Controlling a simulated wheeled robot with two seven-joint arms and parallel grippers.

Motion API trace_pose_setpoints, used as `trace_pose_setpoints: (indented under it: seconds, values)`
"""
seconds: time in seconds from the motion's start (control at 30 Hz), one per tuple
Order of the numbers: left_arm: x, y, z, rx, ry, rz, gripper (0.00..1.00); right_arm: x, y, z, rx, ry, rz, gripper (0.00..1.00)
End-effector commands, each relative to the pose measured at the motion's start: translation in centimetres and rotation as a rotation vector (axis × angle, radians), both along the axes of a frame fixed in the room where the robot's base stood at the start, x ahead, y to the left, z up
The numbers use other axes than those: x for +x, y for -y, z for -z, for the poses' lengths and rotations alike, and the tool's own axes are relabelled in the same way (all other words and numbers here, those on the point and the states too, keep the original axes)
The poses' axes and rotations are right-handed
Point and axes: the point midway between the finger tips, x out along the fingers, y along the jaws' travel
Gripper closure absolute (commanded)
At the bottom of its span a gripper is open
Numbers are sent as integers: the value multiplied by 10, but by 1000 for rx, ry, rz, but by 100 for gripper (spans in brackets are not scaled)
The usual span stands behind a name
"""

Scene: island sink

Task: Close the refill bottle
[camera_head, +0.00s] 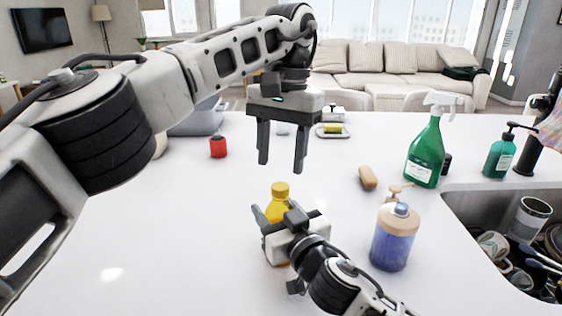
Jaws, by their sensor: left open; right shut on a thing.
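The yellow bottle (280,192), which I take to be the refill bottle, stands upright on the white counter. My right gripper (272,222) is shut on it and hides most of its lower body. Its top is yellow and narrow; I cannot tell whether that is a cap or a bare neck. My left gripper (282,167) is open and empty, fingers pointing down, above the bottle's top and apart from it. A pump dispenser (394,240) with blue liquid and a beige pump top stands right of my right gripper.
A small red object (218,147) sits at the left back. A green spray bottle (426,155), a brown brush or sponge (368,178) and a green pump bottle (499,157) stand to the right. The sink (470,205) holds dishes. The counter's left front is clear.

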Motion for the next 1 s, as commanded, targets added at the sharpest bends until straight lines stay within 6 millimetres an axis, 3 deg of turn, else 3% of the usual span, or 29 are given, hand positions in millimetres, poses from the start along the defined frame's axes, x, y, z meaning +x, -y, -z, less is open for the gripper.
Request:
trace_pose_setpoints:
  seconds: [0.27, 0.43, 1.0]
  values:
    - [0, 0, 0, 3, 1, -19, 55, 0, 0, 1, 0, -1, 0, 100]
    - [0, 0, -1, 23, 19, -202, 55, 0, 0, 1, 0, -1, 0, 100]
    - [-1, 0, -10, 157, 127, -1583, 55, 0, 0, 0, 0, -1, 0, 100]
